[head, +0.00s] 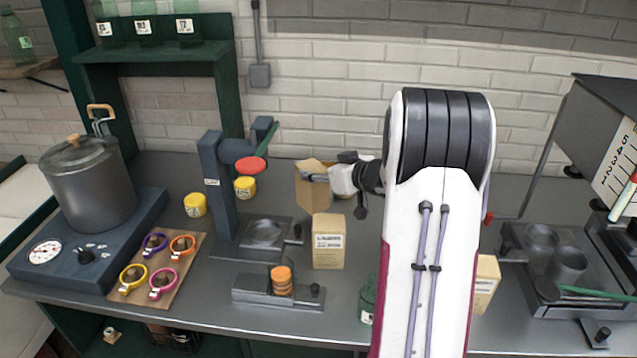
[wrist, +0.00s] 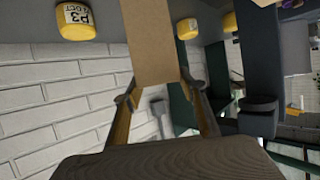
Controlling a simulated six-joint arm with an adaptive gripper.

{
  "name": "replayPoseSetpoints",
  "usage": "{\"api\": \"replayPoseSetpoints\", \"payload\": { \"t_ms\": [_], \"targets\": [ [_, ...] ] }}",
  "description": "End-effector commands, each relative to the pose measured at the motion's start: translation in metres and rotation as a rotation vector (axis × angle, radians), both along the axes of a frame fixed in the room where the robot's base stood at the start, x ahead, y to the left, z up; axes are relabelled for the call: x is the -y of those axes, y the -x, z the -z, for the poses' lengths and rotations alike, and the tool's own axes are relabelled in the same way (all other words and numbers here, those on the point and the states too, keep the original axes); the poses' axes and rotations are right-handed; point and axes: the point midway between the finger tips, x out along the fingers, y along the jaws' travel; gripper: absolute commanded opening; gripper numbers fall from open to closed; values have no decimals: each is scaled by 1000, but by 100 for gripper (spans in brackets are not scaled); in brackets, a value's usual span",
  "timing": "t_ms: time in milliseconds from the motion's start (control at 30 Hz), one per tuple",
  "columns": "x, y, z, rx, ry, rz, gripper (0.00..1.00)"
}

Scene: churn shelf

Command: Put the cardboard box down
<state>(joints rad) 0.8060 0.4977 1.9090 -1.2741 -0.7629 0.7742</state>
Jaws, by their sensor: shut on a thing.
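A plain brown cardboard box (head: 313,195) is in my gripper (head: 318,177), in the middle of the head view. It appears just behind a labelled upright carton and in front of the brick wall. The head view does not clearly show whether its base touches the counter. In the wrist view the box (wrist: 155,45) sits between the two fingers of my gripper (wrist: 160,100), which are shut on it. The box's far end is cut off by the top edge there.
A labelled carton (head: 328,245) stands in front of the held box. Another carton (head: 486,283) is partly hidden by my arm. A dark press (head: 217,180), yellow-lidded jars (head: 195,205) and a slotted holder with orange discs (head: 265,292) are left. Bare grey counter (head: 350,285) shows between.

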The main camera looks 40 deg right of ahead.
Motion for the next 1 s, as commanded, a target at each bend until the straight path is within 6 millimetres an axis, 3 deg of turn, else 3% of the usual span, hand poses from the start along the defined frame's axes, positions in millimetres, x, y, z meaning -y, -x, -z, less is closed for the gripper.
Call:
{"api": "replayPoseSetpoints", "payload": {
  "t_ms": [167, 600, 1000],
  "targets": [
    [0, 0, 1, 1, 0, 0, 0],
    [0, 0, 36, 0, 0, 0, 0],
    [0, 0, 38, 1, 0, 1, 0]
  ]
}}
